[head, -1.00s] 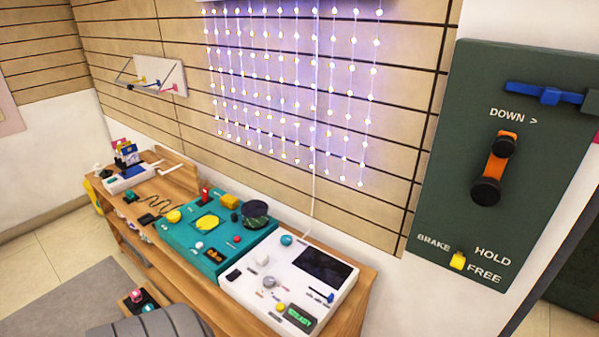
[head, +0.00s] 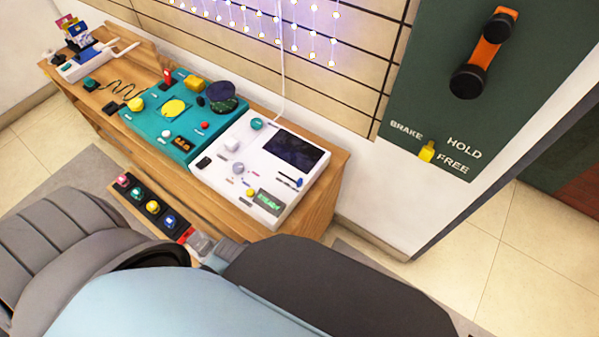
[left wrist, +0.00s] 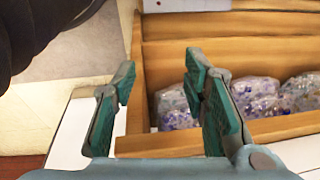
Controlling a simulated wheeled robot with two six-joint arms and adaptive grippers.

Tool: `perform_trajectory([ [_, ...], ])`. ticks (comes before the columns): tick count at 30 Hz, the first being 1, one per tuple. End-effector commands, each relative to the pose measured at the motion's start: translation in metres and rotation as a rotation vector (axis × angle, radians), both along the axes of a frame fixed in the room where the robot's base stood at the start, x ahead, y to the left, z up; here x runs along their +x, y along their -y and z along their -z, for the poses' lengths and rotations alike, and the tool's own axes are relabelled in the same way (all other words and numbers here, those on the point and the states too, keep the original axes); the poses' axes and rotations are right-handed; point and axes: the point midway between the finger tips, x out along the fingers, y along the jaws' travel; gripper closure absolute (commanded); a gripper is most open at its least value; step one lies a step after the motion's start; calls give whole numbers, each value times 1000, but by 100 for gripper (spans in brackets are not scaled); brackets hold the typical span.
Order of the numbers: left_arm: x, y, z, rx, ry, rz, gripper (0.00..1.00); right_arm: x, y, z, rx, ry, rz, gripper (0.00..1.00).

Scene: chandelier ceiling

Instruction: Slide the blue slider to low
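A small blue slider (head: 297,183) sits near the right edge of the white panel (head: 218,180) on the wooden bench, in the head view. It is too small to read its setting or any marks beside it. In the left wrist view my left gripper (left wrist: 160,85) has its teal-padded fingers apart, with nothing between them. It points at a wooden shelf and is not at the slider. My right gripper is not in view.
The white panel also bears a dark screen (head: 296,151), knobs and a green display (head: 268,201). A teal panel (head: 160,129) adjoins it on the left. A dark green wall board (head: 437,101) hangs at right. The shelf (left wrist: 200,60) holds clear bags (left wrist: 255,97).

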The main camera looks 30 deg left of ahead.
Motion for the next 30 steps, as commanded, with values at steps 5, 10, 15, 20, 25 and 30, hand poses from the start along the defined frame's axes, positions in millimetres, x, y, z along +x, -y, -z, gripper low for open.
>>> perform_trajectory([
  [5, 33, 6, -80, 13, 31, 64, 60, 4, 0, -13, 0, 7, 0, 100],
  [10, 87, 12, -143, 64, -9, 343, 60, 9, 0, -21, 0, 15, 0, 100],
  [15, 146, 18, -163, 96, -94, 700, 60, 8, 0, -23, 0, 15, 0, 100],
  [20, 202, 27, -201, 103, -163, 1082, 60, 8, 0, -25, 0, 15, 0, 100],
  [25, 243, 36, -249, 91, -207, 1439, 60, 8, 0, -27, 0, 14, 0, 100],
  [30, 251, 39, -250, 82, -219, 1548, 60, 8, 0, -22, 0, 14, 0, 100],
])
